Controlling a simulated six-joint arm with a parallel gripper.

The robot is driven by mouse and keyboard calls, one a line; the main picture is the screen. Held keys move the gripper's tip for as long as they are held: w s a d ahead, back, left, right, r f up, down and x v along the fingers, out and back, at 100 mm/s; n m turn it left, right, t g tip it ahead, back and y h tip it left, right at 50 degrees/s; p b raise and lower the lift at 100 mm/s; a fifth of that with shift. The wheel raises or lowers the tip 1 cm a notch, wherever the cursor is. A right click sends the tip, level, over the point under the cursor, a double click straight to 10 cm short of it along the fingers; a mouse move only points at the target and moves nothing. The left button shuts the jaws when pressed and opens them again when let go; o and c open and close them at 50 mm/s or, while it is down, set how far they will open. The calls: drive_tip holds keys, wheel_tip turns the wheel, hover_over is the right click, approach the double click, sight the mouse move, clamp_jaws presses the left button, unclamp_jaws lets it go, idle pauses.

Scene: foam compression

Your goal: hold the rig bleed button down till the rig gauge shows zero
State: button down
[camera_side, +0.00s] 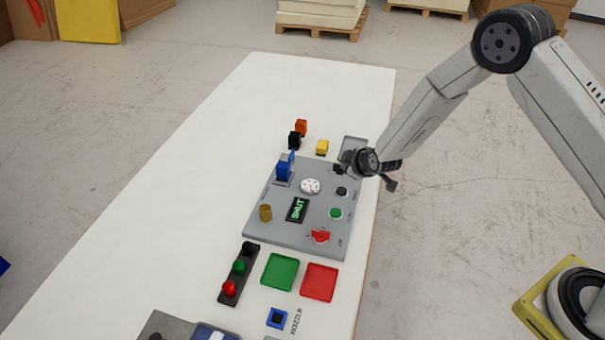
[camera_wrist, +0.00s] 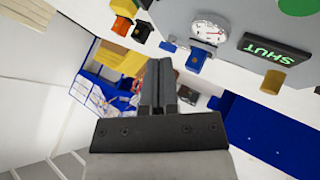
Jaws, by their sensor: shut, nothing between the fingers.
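The grey rig panel (camera_side: 265,235) lies on the white table. Its round white gauge (camera_side: 310,186) also shows in the wrist view (camera_wrist: 209,28), where the needle is too small to read. A black button (camera_side: 341,191) and a green button (camera_side: 336,213) sit along the panel's right side; their labels are too small to read, so I cannot tell which is the bleed button. My gripper (camera_side: 339,169) is shut and empty, near the panel's upper right corner, apart from the green button. The wrist view also shows my gripper (camera_wrist: 158,68), with nothing between its fingers.
The panel carries a dark display reading SHUT (camera_side: 297,209), a blue lever (camera_side: 285,168), a brass knob (camera_side: 265,212) and a red knob (camera_side: 320,236). Small orange (camera_side: 301,127), black (camera_side: 294,140) and yellow (camera_side: 322,147) blocks stand behind. The table's far end is clear.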

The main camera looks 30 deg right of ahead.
sight(340, 188)
drive_tip(key=shift+f, duration=3.2)
drive_tip(key=shift+f, duration=0.1)
drive_tip(key=shift+f, duration=0.3)
drive_tip(key=shift+f, duration=0.5)
idle(1.7)
drive_tip(key=shift+r, duration=0.15)
idle(0.4)
drive_tip(key=shift+r, duration=0.75)
drive_tip(key=shift+r, duration=2.5)
